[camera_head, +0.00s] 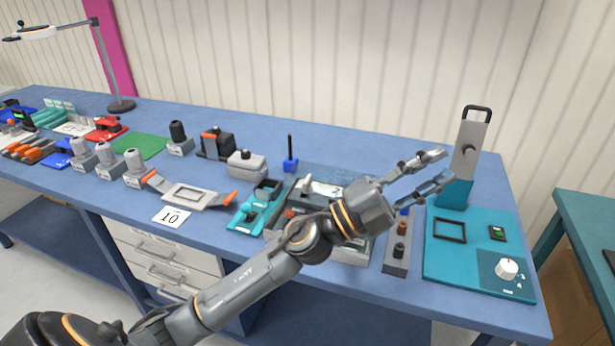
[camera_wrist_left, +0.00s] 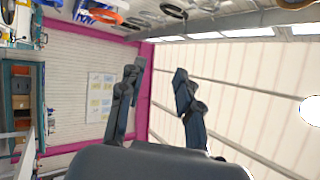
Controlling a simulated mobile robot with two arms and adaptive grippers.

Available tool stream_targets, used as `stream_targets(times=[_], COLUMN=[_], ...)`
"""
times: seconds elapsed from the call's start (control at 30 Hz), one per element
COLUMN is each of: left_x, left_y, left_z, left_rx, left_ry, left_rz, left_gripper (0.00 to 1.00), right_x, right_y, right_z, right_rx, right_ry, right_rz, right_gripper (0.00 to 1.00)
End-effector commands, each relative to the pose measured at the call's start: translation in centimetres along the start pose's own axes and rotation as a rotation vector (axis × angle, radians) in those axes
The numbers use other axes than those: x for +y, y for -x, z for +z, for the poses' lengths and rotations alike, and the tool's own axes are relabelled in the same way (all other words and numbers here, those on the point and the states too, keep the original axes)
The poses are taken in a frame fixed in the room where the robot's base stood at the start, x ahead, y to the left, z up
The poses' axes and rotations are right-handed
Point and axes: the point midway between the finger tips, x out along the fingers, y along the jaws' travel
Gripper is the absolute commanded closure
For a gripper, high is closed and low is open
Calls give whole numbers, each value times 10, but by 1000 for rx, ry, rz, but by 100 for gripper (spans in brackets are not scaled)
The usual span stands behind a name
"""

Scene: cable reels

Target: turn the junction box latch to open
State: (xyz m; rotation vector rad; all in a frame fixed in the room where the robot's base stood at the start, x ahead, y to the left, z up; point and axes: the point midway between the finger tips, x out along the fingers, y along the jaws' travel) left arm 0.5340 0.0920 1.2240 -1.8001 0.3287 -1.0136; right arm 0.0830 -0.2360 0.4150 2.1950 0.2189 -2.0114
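My left gripper (camera_head: 444,166) reaches over the right part of the bench with its fingers apart and nothing between them. Its fingers also show apart and empty in the left wrist view (camera_wrist_left: 158,73). Just right of the fingertips stands an upright grey plate (camera_head: 468,148) with a dark round knob and a black loop handle on top, on a teal base. The fingertips look close to it, but I cannot tell the gap. No part is clearly recognizable as the junction box latch; a grey unit (camera_head: 352,252) is partly hidden behind my left arm. My right gripper is not in view.
A teal board (camera_head: 470,285) with a white dial (camera_head: 507,268) lies at the bench's right end. A grey strip with buttons (camera_head: 398,250) lies left of it. Several fixtures and tools fill the blue bench (camera_head: 330,160) to the left. A lamp (camera_head: 120,104) stands at the back left.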

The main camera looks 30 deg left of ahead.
Motion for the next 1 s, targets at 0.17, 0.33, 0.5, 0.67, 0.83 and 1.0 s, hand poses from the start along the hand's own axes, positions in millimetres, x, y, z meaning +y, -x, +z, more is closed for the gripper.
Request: stream_targets(times=[0.17,0.33,0.5,0.67,0.83,1.0], left_x=[29,62,40,-24,-72,-75], left_y=[-13,18,75,132,167,177], left_z=[-34,7,101,169,196,203], left_rx=[396,588,542,345,181,148], left_ry=[-343,-627,-819,-858,-827,-812], left_rz=[301,747,1276,1684,1896,1939], left_gripper=[66,66,66,66,66,66], right_x=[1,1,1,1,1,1], right_y=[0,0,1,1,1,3], right_z=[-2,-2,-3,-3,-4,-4], right_rx=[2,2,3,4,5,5], right_ry=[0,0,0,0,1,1], right_rz=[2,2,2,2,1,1], right_gripper=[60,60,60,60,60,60])
